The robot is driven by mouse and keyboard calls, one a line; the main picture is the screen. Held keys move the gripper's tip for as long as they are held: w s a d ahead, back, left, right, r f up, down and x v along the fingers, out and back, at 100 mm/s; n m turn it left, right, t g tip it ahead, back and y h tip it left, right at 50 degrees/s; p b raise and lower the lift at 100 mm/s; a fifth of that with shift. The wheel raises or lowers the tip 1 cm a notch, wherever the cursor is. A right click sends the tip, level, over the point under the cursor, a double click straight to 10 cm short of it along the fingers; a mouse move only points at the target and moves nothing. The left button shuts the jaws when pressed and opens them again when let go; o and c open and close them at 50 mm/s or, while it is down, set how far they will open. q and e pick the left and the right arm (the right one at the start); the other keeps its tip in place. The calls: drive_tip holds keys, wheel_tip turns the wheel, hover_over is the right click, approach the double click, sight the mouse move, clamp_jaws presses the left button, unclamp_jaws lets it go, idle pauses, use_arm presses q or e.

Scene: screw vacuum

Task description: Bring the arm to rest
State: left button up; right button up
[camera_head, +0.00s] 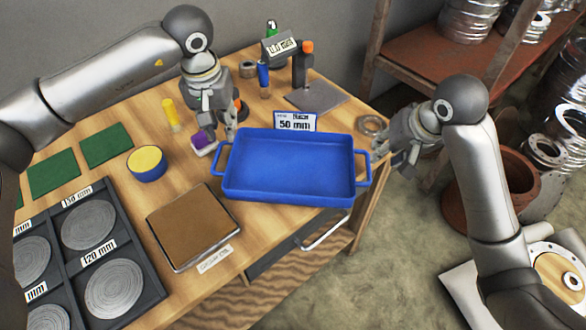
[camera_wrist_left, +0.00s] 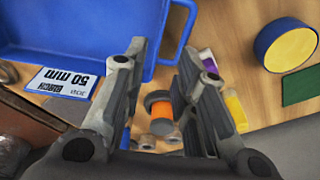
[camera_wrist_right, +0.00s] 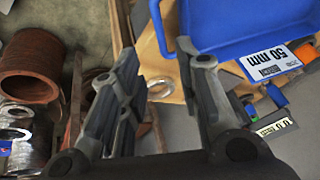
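My left gripper (camera_head: 222,128) hangs over the workbench, just left of the blue tray (camera_head: 292,196). In the left wrist view its fingers (camera_wrist_left: 160,80) are spread, with nothing clearly held between them; an orange-banded item (camera_wrist_left: 160,108) shows beyond. A small purple-topped item (camera_head: 203,142) lies beside the gripper; I cannot tell whether they touch. My right gripper (camera_head: 398,158) is at the tray's right end, close to its handle. In the right wrist view its fingers (camera_wrist_right: 158,70) are apart and the gap looks empty. The tray appears empty and rests on the bench.
A "50 mm" card (camera_head: 296,121) stands behind the tray. A wooden square (camera_head: 190,226), a blue bowl with yellow top (camera_head: 147,163) and a dark rack of discs (camera_head: 70,205) fill the left bench. A shelf (camera_head: 425,55) and brown pipes (camera_head: 510,190) stand right.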

drive_tip(key=shift+s+d+r, duration=0.15)
drive_tip(key=shift+s+r, duration=0.1)
drive_tip(key=shift+r, duration=0.4)
